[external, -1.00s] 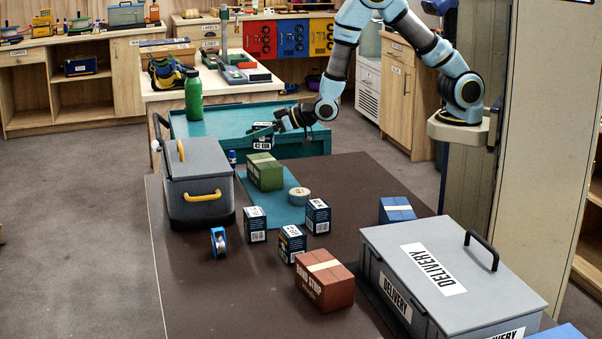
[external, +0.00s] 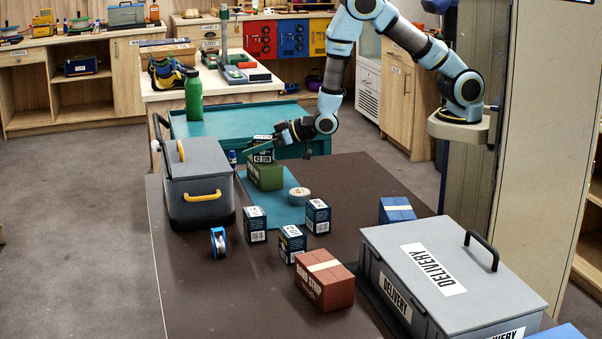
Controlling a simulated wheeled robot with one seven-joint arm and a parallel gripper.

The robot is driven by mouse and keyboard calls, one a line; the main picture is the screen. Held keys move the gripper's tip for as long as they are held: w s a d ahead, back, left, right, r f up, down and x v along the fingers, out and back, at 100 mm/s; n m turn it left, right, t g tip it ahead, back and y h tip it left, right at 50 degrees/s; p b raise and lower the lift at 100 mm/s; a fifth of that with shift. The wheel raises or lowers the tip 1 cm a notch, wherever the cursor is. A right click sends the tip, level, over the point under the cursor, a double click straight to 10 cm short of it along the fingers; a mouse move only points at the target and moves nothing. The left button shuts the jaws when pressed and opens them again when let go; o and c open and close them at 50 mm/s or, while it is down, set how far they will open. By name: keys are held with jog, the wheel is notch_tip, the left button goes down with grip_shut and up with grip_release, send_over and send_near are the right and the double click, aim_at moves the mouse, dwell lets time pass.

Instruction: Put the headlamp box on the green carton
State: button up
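The headlamp box (external: 263,158), a small dark box with a white price label, is at my gripper (external: 268,144). My gripper reaches in from the right with its fingers around the upper part of the box and appears shut on it. The green carton (external: 266,178) stands on the dark table's far part, directly below the box. The underside of the box is at the carton's top; I cannot tell whether it touches or hangs just above. The fingers partly hide the box.
Several dark blue boxes (external: 318,216), a tape roll (external: 299,195) and a brown carton (external: 325,284) stand nearer on the table (external: 190,290). A grey case (external: 199,188) stands left, and a large grey delivery box (external: 390,250) stands right. A green bottle (external: 194,97) stands behind.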

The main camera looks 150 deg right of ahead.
aim_at(273, 138)
jog(key=shift+r, duration=0.2)
jog(key=shift+s+a, duration=0.1)
jog(key=shift+a, duration=0.2)
jog(key=b+v, duration=0.1)
jog(key=v, duration=1)
jog(key=shift+a+r, duration=0.1)
jog(key=shift+s, duration=0.1)
